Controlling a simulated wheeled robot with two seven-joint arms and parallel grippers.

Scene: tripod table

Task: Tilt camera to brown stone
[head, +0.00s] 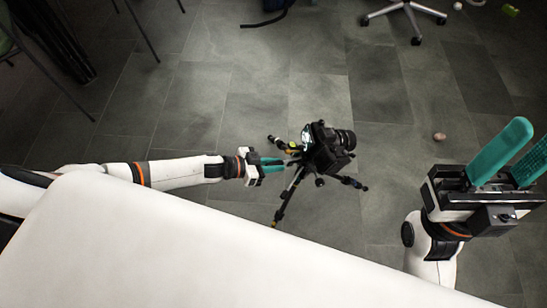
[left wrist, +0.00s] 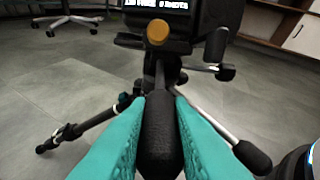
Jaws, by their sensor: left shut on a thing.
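The black camera (head: 328,150) stands on a black tripod (head: 286,200) on the floor, its lens facing right in the head view. The brown stone (head: 439,137) lies on the floor to the right of the camera. My left gripper (head: 284,163) reaches in from the left. In the left wrist view its teal fingers are shut on the black foam tripod handle (left wrist: 160,137), below the camera's lit screen (left wrist: 158,4). My right gripper (head: 533,138) is at the right, open and empty, far from the tripod. The stone is not seen in the wrist view.
A white surface (head: 180,250) fills the lower left in front of me. A wheeled chair base (head: 408,12) stands at the top right. A small pale object (head: 458,5) and a green one (head: 511,10) lie farther back. Grey tiled floor around the tripod is mostly clear.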

